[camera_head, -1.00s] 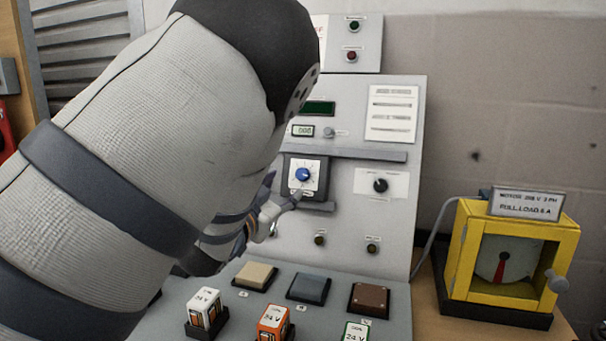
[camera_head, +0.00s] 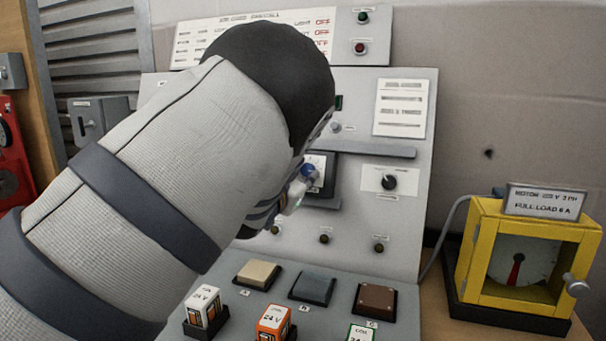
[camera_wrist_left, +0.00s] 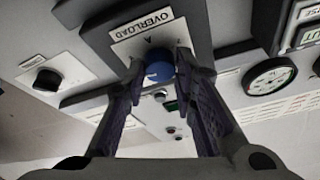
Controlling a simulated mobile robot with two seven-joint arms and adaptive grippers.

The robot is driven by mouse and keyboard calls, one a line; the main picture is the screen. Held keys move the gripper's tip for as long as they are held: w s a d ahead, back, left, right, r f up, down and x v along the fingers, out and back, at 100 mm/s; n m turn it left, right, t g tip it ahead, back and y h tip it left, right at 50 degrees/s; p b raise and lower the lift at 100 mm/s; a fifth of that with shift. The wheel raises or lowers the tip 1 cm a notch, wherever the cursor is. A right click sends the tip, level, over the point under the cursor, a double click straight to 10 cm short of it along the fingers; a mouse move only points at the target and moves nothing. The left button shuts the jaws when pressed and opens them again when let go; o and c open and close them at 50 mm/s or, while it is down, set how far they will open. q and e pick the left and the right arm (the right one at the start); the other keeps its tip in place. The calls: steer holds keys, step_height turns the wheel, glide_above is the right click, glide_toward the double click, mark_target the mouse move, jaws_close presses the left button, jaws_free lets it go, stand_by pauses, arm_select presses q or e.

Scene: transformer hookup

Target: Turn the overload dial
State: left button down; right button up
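The overload dial is a blue round knob (camera_head: 309,171) on a white plate in a dark housing, on the sloped panel. In the left wrist view the knob (camera_wrist_left: 159,71) sits between the fingertips of my left gripper (camera_wrist_left: 160,68), under a plate marked OVERLOAD (camera_wrist_left: 150,32). One finger is on each side of the knob, very close to it. I cannot tell whether they press on it. In the head view my left gripper (camera_head: 298,190) reaches the dial from the lower left, and my arm hides part of the panel. My right gripper is not in view.
A black knob (camera_head: 389,182) is right of the dial. A grey ledge (camera_head: 372,149) runs above it. Coloured blocks, including a brown one (camera_head: 375,300), sit on the lower shelf. A yellow motor box (camera_head: 466,250) stands at right.

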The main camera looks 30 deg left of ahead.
arm_select(q)
steer(key=shift+d+r+n+y+p, duration=0.15)
steer(key=shift+n+y+p, duration=0.15)
steer(key=shift+n, duration=0.4)
steer(key=shift+a+r+n+y+p, duration=0.15)
steer(key=shift+n+y+p, duration=0.15)
steer(key=shift+n, duration=0.4)
steer(key=shift+d+n+y, duration=0.15)
steer(key=shift+n+y, duration=0.35)
steer(key=shift+n, duration=0.6)
steer(key=shift+f+n+g+y, duration=0.2)
steer(key=shift+n+g+y, duration=0.2)
steer(key=shift+n, duration=0.7)
steer(key=shift+w+d+n+y, duration=0.15)
steer(key=shift+n+y, duration=0.25)
steer(key=shift+n, duration=0.8)
steer(key=shift+d+n+g+y, duration=0.1)
steer(key=shift+n+g+y, duration=0.35)
steer(key=shift+n, duration=0.85)
steer(key=shift+n+g+y, duration=0.15)
steer(key=shift+n+g, duration=0.5)
steer(key=shift+n, duration=0.65)
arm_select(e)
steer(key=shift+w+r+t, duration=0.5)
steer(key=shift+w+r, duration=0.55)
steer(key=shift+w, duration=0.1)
arm_select(q)
steer(key=c, duration=1.3)
jaws_free()
